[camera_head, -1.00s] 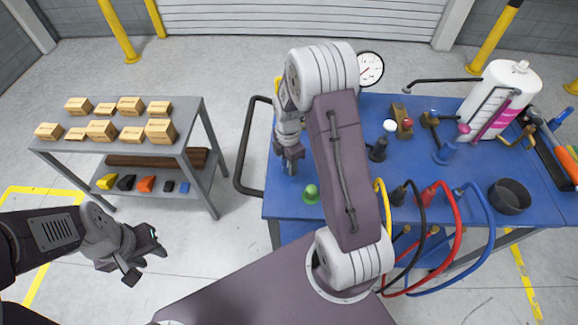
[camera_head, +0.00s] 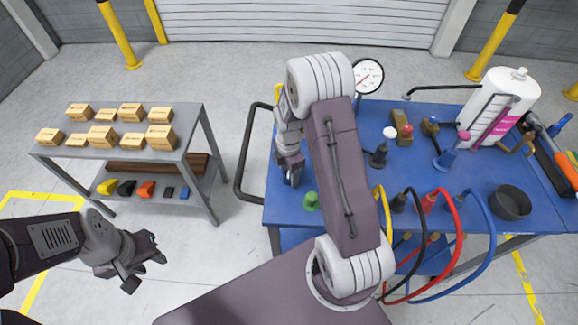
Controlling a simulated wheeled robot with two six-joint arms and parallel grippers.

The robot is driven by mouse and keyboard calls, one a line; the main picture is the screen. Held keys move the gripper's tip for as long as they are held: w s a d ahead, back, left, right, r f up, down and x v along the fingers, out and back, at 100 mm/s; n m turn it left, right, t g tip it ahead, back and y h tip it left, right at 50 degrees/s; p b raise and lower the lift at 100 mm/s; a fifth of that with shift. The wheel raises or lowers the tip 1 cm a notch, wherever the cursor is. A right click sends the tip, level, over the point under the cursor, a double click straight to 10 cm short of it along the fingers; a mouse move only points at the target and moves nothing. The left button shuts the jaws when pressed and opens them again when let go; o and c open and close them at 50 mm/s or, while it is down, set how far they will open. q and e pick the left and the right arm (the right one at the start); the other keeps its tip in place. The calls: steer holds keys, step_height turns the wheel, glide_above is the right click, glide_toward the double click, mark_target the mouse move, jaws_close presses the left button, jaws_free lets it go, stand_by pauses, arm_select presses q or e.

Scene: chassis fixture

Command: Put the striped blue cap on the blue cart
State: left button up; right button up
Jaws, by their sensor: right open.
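The blue cart (camera_head: 350,202) stands at the right with a flat blue top. My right gripper (camera_head: 291,181) is over the left part of this top, pointing down, with its jaws open. A dark bluish patch shows between its fingers; I cannot tell whether it is the striped blue cap or the cart top. I cannot make out the cap's stripes anywhere. My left gripper (camera_head: 147,272) is open and empty at the lower left, over the floor and away from the cart.
A green knob-like piece (camera_head: 311,201) stands near the cart's front left edge. Hoses, a black bowl (camera_head: 510,200), a white cylinder (camera_head: 510,95) and a gauge (camera_head: 368,76) crowd the rest. A grey shelf (camera_head: 190,160) with boxes stands left, floor between.

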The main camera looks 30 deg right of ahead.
step_height(320, 180, up, 12)
steer(key=f, duration=0.1)
steer(key=s+a+f+m+t, duration=0.1)
steer(key=s+a+m, duration=0.6)
steer(key=s+m, duration=0.5)
steer(key=m, duration=0.6)
steer(key=shift+s+a+f, duration=0.2)
steer(key=shift+s+a, duration=0.2)
